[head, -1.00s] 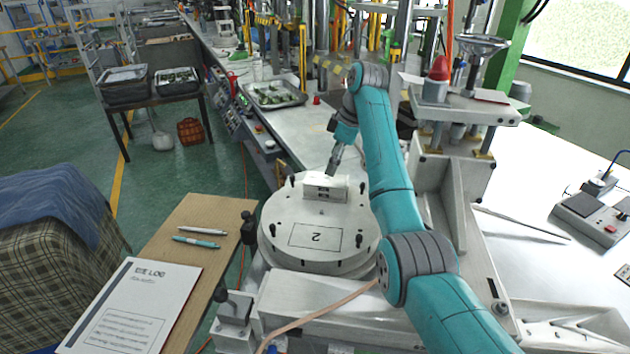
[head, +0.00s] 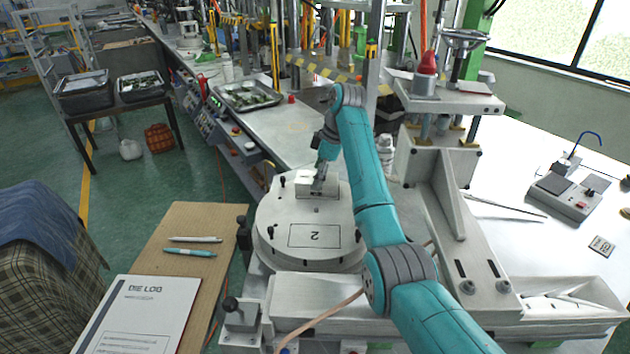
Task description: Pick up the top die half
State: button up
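A round pale grey die (head: 285,215) lies flat on the white machine bed. It looks like stacked discs, and its top face has a framed "2" and several dark pins near the rim. A pale rectangular block (head: 306,200) sits on the far part of this face. I cannot tell whether the block or the upper disc is the top die half. My gripper (head: 319,188) reaches down from the far side with its fingertips at the block. The fingers look narrow and partly overlap the block, so their opening and contact are unclear.
A wooden board (head: 205,222) with a log sheet (head: 138,315), a white pen (head: 195,239) and a teal pen (head: 190,252) is at left. A machine column with a red-capped part (head: 427,65) stands at right. A tray of parts (head: 246,97) sits behind on the bench.

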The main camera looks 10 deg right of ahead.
jog(key=shift+f, duration=0.25)
dwell(0.4)
jog(key=c, duration=1.5)
